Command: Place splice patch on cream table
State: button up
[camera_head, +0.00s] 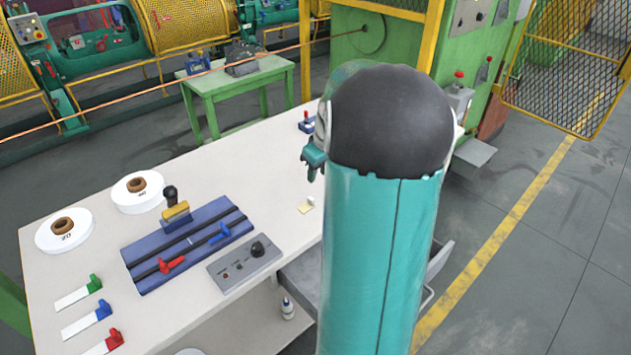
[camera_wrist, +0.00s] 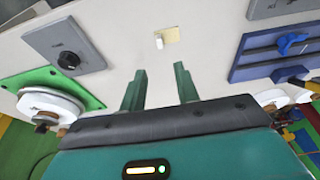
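The cream table (camera_head: 245,160) fills the middle of the head view, and its top (camera_wrist: 128,25) also shows in the wrist view. A small pale yellow square, which looks like the splice patch (camera_head: 304,208), lies flat on it; it also shows in the wrist view (camera_wrist: 173,34). A small white piece (camera_head: 311,200) stands at its edge, seen too in the wrist view (camera_wrist: 158,41). My gripper (camera_head: 313,165) is over the table, behind the patch in the head view. In the wrist view its two teal fingers (camera_wrist: 160,83) are apart with nothing between them, short of the patch.
A blue jig (camera_head: 187,243) with red and blue clamps, a grey knob box (camera_head: 245,263), two white spools (camera_head: 65,230) and several coloured-handled strips (camera_head: 85,318) occupy the table's left part. My arm hides its right end. Bare tabletop surrounds the patch.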

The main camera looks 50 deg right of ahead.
jog(key=a+r, duration=0.5)
jog(key=a, duration=0.5)
jog(key=a+r, duration=0.4)
jog(key=a, duration=0.7)
jog(key=s+a+r+t, duration=0.1)
jog(key=s+a, duration=0.5)
jog(key=a, duration=0.2)
jog(key=s+a+n+t, duration=0.1)
jog(key=s+a, duration=0.5)
jog(key=a, duration=0.2)
jog(key=shift+a+r, duration=0.2)
jog(key=shift+r, duration=0.15)
